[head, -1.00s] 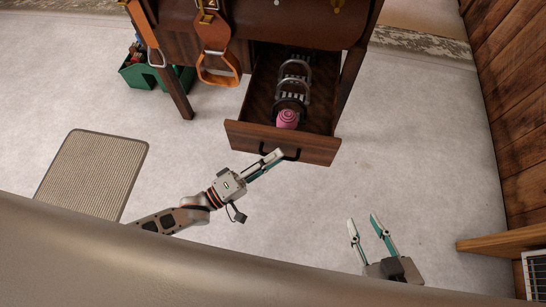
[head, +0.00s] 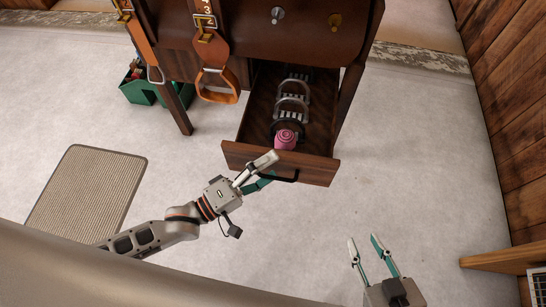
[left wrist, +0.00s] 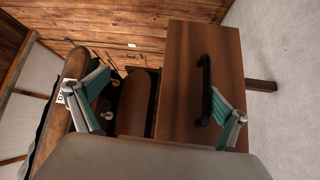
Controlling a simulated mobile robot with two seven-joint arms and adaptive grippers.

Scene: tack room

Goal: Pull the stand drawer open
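The stand drawer (head: 244,155) juts well out of the wooden stand (head: 166,80), and its inside shows. Its dark bar handle (head: 290,180) is on the front face. My left gripper (head: 274,166) is at the drawer front, around the left end of the handle in the head view, with its fingers spread. In the left wrist view the handle (left wrist: 205,88) lies between the open fingers, nearer the right one; I see no grip on it. My right gripper (head: 363,240) is open and empty above the floor at lower right.
Horseshoe-like metal pieces (head: 292,95) and a pink roll (head: 285,139) lie in the drawer. A stirrup (head: 217,86) hangs from the stand. A green caddy (head: 143,92) stands left of it, a ribbed mat (head: 88,192) lies at left. The floor before the drawer is clear.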

